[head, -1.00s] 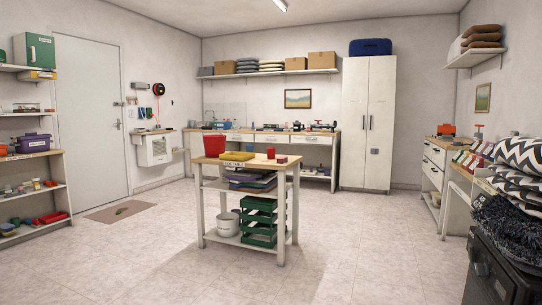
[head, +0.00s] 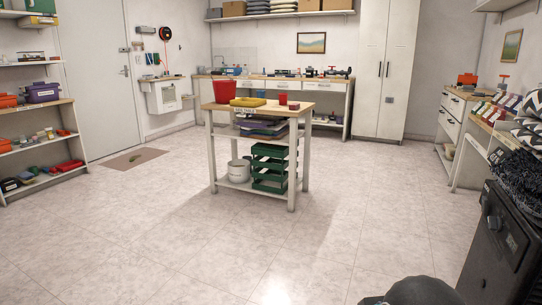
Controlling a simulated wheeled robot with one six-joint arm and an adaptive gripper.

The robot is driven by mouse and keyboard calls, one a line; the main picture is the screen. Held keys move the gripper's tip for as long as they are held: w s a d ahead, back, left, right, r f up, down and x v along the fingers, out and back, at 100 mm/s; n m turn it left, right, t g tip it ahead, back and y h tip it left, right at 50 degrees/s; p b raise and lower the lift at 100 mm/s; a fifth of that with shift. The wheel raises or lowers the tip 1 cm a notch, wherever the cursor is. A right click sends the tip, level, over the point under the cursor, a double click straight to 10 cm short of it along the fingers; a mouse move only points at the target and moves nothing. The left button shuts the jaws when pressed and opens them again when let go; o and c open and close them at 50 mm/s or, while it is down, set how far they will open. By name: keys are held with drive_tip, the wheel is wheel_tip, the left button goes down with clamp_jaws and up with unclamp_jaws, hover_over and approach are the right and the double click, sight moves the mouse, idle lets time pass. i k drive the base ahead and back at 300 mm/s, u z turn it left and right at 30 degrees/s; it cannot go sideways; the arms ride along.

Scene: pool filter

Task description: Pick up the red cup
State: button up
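A small red cup (head: 283,99) stands on top of the wooden-topped table (head: 262,113) in the middle of the room, near the table's right end. A low dark red block (head: 294,106) is beside it. My gripper cannot be made out in the head view. A dark rounded shape at the bottom edge, right of centre, may be part of my arm.
A red bucket (head: 224,92) and a yellow item (head: 248,102) are on the same table. Green crates (head: 269,168) and a white bucket (head: 239,171) are on its lower shelf. A black appliance (head: 498,245) stands at right. The floor before the table is clear.

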sight(282, 97)
drive_tip(key=z, duration=0.4)
drive_tip(key=i, duration=1.6)
drive_tip(key=z, duration=0.25)
drive_tip(key=i, duration=1.85)
drive_tip(key=u, duration=1.3)
drive_tip(key=i, duration=1.35)
drive_tip(key=u, duration=0.75)
